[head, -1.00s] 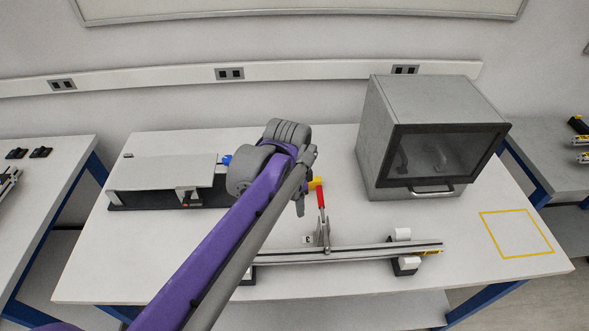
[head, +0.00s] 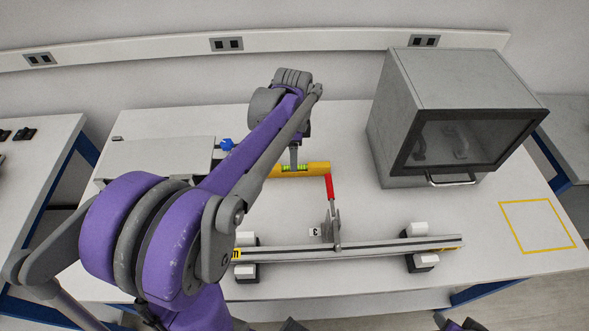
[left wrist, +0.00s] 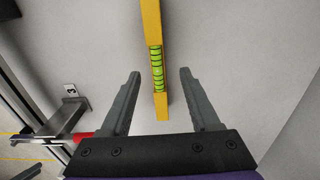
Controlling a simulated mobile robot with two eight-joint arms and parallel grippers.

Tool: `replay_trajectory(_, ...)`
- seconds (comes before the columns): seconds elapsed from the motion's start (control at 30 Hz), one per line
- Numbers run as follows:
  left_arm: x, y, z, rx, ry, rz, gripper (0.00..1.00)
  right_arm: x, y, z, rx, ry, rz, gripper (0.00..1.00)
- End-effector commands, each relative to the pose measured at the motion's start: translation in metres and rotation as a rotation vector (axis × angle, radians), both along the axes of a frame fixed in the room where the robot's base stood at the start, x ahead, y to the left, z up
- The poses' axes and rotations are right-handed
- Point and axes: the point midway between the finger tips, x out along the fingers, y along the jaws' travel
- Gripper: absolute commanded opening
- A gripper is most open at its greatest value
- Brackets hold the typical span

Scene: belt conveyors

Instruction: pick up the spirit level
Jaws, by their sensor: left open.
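The spirit level (head: 317,168) is a yellow bar with a green vial, lying on the white table behind the red-handled clamp. My left arm covers part of it in the head view. In the left wrist view the spirit level (left wrist: 152,25) runs lengthwise between the two fingers, its near end between them. My left gripper (left wrist: 158,75) is open, with one finger on each side of the level and a visible gap on both sides. In the head view my left gripper (head: 294,160) is over the level.
A red-handled toggle clamp (head: 331,205) stands just in front of the level, by a long metal rail (head: 350,248) on white and black supports. A grey box with a glass door (head: 450,110) stands at the right. A yellow outlined square (head: 537,227) is empty.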

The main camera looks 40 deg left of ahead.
Motion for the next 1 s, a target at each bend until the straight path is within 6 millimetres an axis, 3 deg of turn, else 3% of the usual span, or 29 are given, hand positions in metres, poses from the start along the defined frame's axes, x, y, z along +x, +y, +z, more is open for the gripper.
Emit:
replay_trajectory(0.33,-0.004,-0.002,-0.046,0.000,0.000,0.000,0.62,0.000,0.000,0.000,0.000,0.000,0.000,0.53)
replay_trajectory(0.67,-0.004,-0.002,-0.052,0.001,-0.001,0.001,0.61,0.000,0.000,0.000,0.000,0.000,0.000,0.53)
replay_trajectory(1.0,-0.004,-0.002,-0.051,0.001,-0.001,0.001,0.00,0.000,0.000,0.000,0.000,0.000,0.000,0.53)
